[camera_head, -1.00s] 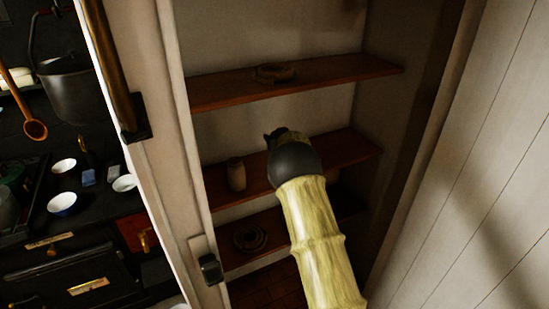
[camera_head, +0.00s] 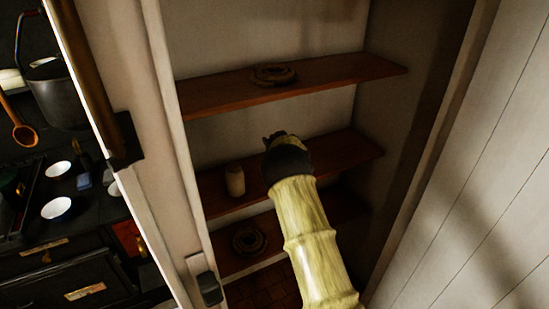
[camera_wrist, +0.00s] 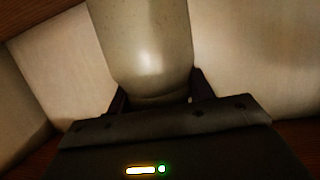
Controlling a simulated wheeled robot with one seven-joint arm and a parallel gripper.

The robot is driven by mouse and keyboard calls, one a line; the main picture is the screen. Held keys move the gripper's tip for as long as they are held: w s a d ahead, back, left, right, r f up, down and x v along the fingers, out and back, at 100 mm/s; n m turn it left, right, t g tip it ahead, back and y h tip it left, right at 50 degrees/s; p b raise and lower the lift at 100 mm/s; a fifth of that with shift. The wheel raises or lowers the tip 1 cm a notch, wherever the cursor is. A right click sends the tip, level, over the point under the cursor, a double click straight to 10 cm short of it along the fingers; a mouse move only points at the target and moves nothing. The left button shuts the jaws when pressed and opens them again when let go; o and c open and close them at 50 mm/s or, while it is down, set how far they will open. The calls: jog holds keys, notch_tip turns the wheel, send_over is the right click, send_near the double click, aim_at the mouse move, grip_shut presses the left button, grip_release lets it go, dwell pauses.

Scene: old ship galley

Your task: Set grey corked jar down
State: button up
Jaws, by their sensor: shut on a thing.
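The grey jar (camera_wrist: 148,45) fills the upper middle of the wrist view, a smooth rounded body between my fingers. Its cork is not visible. My gripper (camera_wrist: 157,98) is shut on it. In the head view my gripper (camera_head: 272,138) is in the cupboard, in front of the middle shelf (camera_head: 335,155). My own arm hides the held jar there, so I cannot tell whether its base touches the shelf.
A small beige jar (camera_head: 235,180) stands on the middle shelf, left of my gripper. Coiled dark items lie on the upper shelf (camera_head: 275,74) and lower shelf (camera_head: 248,239). The middle shelf looks clear to the right. The cupboard's door frame (camera_head: 170,130) is at left, the stove beyond.

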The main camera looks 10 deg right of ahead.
jog(key=shift+w+f, duration=0.1)
jog(key=shift+f, duration=1)
jog(key=shift+f+p, duration=1)
jog(key=shift+f, duration=1.05)
jog(key=shift+f, duration=0.1)
jog(key=o, duration=0.9)
jog(key=shift+f, duration=0.2)
jog(key=o, duration=0.5)
jog(key=shift+r, duration=0.1)
jog(key=shift+r, duration=0.15)
jog(key=shift+b+v, duration=2.2)
jog(key=shift+v, duration=3.85)
